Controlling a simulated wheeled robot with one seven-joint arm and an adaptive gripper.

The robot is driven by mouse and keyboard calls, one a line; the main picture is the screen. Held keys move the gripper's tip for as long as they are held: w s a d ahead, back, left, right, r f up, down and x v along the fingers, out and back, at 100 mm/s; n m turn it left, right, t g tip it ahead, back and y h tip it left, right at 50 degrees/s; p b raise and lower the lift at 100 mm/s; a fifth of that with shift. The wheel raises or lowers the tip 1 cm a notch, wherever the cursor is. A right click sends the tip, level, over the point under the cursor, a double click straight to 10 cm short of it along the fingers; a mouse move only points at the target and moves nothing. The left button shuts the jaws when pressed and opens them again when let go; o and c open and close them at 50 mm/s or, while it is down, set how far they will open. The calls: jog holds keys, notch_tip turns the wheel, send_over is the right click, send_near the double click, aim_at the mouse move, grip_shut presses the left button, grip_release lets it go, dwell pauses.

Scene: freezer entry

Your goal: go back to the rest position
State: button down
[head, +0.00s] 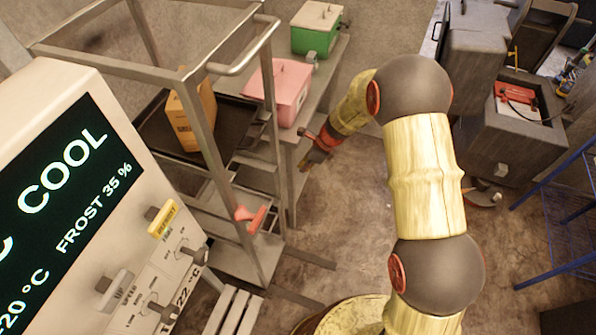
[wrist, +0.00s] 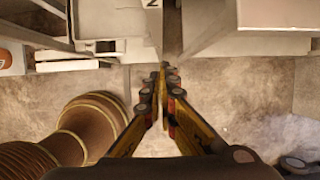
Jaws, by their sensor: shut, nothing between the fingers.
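My gripper (head: 318,152) is at the end of my yellow-sleeved arm, in the middle of the head view. It hangs over open floor, to the right of the bench with the pink box. In the wrist view my gripper (wrist: 164,80) has its two yellow fingers meeting at the tips, with nothing between them. The wrist view looks down past the fingers onto brown floor and pale furniture edges.
A metal rack (head: 197,130) with a cardboard box (head: 191,115) stands at the left. A pink box (head: 277,92) and a green box (head: 317,30) sit on the bench. A control panel (head: 110,215) fills the lower left. Bare floor (head: 345,225) lies below my arm.

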jog(key=shift+v, duration=1.5)
